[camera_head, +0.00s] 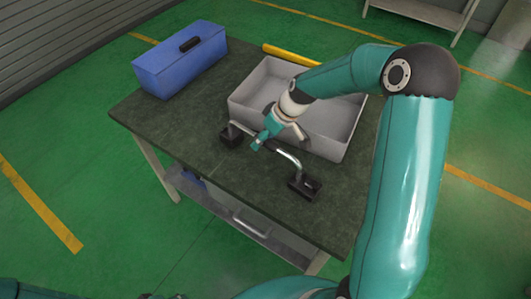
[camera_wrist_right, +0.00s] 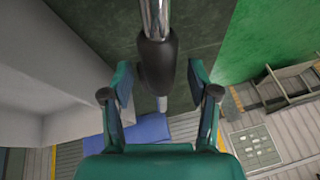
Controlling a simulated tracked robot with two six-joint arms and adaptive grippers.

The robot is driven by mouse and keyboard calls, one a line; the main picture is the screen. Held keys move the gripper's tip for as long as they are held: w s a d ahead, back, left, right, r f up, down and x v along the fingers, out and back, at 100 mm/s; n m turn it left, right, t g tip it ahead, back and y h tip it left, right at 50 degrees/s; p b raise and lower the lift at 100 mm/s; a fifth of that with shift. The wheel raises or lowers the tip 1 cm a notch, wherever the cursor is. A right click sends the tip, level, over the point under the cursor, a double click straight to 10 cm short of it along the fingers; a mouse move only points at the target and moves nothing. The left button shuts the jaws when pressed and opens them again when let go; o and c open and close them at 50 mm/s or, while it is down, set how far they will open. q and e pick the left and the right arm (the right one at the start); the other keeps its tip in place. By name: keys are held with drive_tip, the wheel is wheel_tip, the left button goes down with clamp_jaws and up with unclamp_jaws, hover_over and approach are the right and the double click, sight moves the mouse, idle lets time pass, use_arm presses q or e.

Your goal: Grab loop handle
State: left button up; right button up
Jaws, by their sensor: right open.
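The loop handle (camera_head: 287,155) is a silver metal bar with a black sleeve, joined to black end blocks on the dark table. In the right wrist view the bar runs down from the top edge, with its black sleeve (camera_wrist_right: 157,62) in the middle. My right gripper (camera_head: 262,142) is at the handle's bar from above. In the wrist view its open fingers (camera_wrist_right: 160,88) stand on either side of the sleeve, with a gap visible on both sides. The handle's far part is partly hidden by the gripper in the head view. My left gripper is not in view.
A grey open bin (camera_head: 340,143) stands right behind the handle, under my right forearm. A blue toolbox (camera_head: 180,62) sits at the table's back left. A yellow bar (camera_head: 290,54) lies behind the bin. The table's (camera_head: 170,118) left front is clear.

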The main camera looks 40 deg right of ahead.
drive_tip(key=shift+w+a+f, duration=0.15)
drive_tip(key=shift+w+f, duration=0.05)
drive_tip(key=shift+f, duration=0.45)
clamp_jaws()
drive_tip(key=shift+r, duration=0.15)
